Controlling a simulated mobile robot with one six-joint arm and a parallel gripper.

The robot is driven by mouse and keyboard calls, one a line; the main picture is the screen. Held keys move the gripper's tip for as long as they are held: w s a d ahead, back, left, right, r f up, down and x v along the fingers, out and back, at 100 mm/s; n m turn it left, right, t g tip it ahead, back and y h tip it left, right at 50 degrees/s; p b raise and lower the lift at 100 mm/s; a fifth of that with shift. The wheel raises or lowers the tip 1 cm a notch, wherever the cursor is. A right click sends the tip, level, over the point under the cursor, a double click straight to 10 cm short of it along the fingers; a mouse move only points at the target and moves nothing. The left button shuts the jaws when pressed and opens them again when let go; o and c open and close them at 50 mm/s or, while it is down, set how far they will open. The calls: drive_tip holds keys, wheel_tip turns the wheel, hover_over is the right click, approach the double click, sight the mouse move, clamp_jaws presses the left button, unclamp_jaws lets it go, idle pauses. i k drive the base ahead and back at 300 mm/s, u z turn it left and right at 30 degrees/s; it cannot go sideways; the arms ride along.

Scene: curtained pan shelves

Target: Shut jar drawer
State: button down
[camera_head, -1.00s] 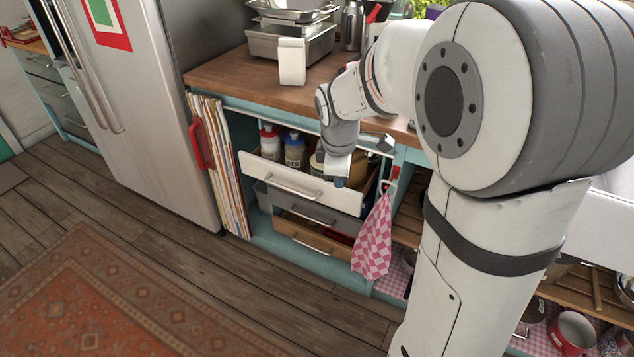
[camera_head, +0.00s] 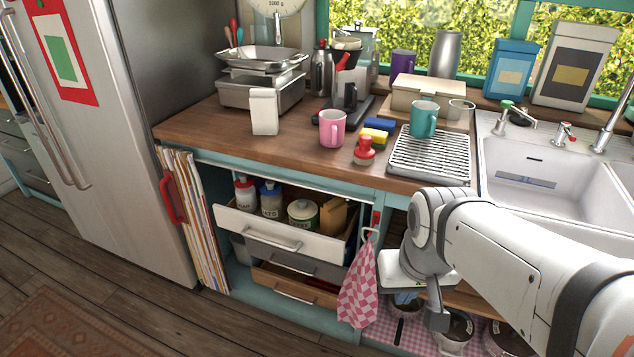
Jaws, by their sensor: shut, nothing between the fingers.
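The jar drawer has a white front (camera_head: 235,222) with a metal handle and stands pulled out under the counter. Several jars stand in it, including a red-capped one (camera_head: 245,195), a blue-capped one (camera_head: 271,200) and a round lidded one (camera_head: 303,215). My gripper (camera_head: 437,320) is shut and empty, pointing down in front of the open shelves, right of the drawer and apart from it. Its fingertips are small in this view.
A grey drawer (camera_head: 325,270) and a wooden drawer (camera_head: 300,293) sit below. A checkered towel (camera_head: 358,290) hangs between the drawer and my gripper. The fridge (camera_head: 110,150) and upright boards (camera_head: 190,215) are at left. Pans (camera_head: 455,330) stand on the low shelf.

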sight(280, 235)
drive_tip(key=z, duration=1.4)
drive_tip(key=k, duration=0.75)
drive_tip(key=u, duration=1.2)
drive_tip(key=i, duration=0.5)
drive_tip(key=u, duration=0.05)
